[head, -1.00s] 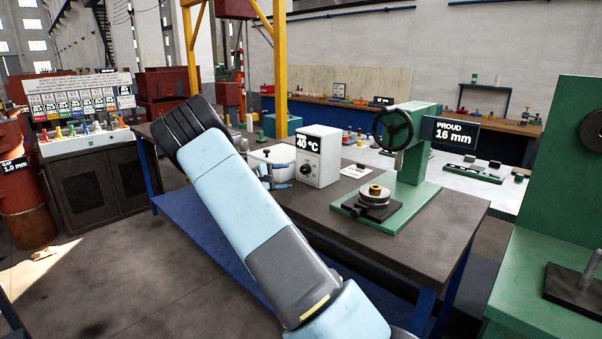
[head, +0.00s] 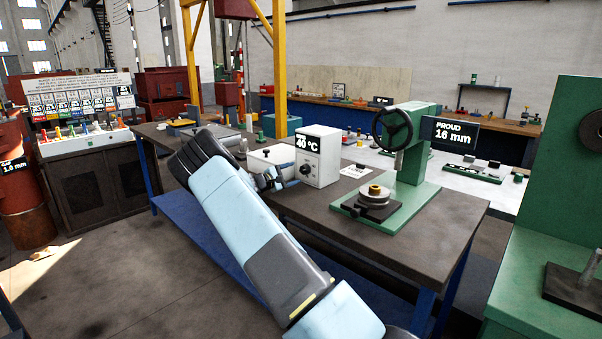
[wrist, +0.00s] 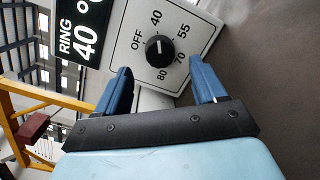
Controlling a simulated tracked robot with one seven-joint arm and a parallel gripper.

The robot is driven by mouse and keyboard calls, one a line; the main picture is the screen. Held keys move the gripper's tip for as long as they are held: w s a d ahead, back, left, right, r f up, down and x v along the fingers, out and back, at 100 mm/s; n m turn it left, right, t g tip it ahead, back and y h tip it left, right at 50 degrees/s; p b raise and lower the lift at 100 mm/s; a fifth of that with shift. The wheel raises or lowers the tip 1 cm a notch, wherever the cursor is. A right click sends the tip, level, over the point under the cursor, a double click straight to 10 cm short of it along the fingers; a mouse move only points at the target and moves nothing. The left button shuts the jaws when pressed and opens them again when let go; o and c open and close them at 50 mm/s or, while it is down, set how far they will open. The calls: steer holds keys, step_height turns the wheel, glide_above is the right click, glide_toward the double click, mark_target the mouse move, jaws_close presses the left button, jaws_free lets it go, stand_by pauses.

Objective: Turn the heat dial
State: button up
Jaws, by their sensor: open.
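The heat dial is a black round knob (wrist: 159,49) with a white mark, on the front of a white heater box (head: 324,146). Around it are OFF, 40, 55, 70 and 80; the mark points toward 40. The box's display (wrist: 84,35) reads RING 40 °C, and the dial also shows small in the head view (head: 306,169). My gripper (wrist: 161,69) is open and empty, its two blue fingers spread either side of the dial's line in the wrist view. In the head view my gripper (head: 288,177) is close in front of the box's face. No contact with the dial is visible.
A green press (head: 412,160) with a handwheel and a brass-coloured ring on its base stands right of the box. Its sign (head: 456,134) reads PROUD 16 mm. A white card (head: 355,171) lies between them. The dark tabletop (head: 310,205) is bare in front.

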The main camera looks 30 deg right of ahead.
mark_target(302, 170)
steer(key=shift+x, duration=2.45)
